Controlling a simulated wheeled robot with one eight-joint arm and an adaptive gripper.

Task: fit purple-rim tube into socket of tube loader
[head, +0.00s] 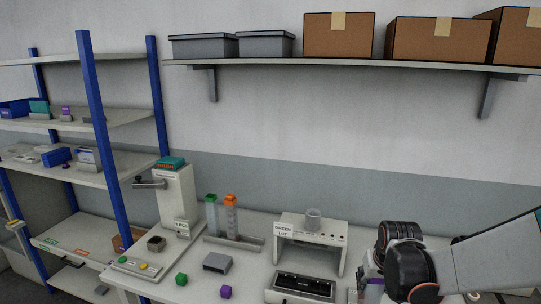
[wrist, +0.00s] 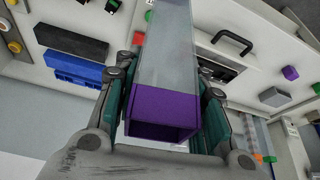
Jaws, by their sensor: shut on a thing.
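The purple-rim tube (wrist: 165,110) is a clear, square, hollow tube with a purple band at its open near end. My gripper (wrist: 164,118) is shut on it at the purple band, with teal pads on both sides. In the head view a little purple shows beside my gripper (head: 372,286) at the lower right; most of the tube is hidden there. The tube loader looks to be the grey stand (head: 246,242) left of centre, holding a green-topped tube (head: 211,212) and an orange-topped tube (head: 231,215) upright. The free socket is too small to make out.
A grey block (head: 217,262), a green cube (head: 181,279) and a purple cube (head: 226,291) lie in front of the stand. A white "GREEN LOT" bench frame (head: 313,229) with a clear cup on top stands between the stand and my arm. A black tray (head: 303,287) lies before it.

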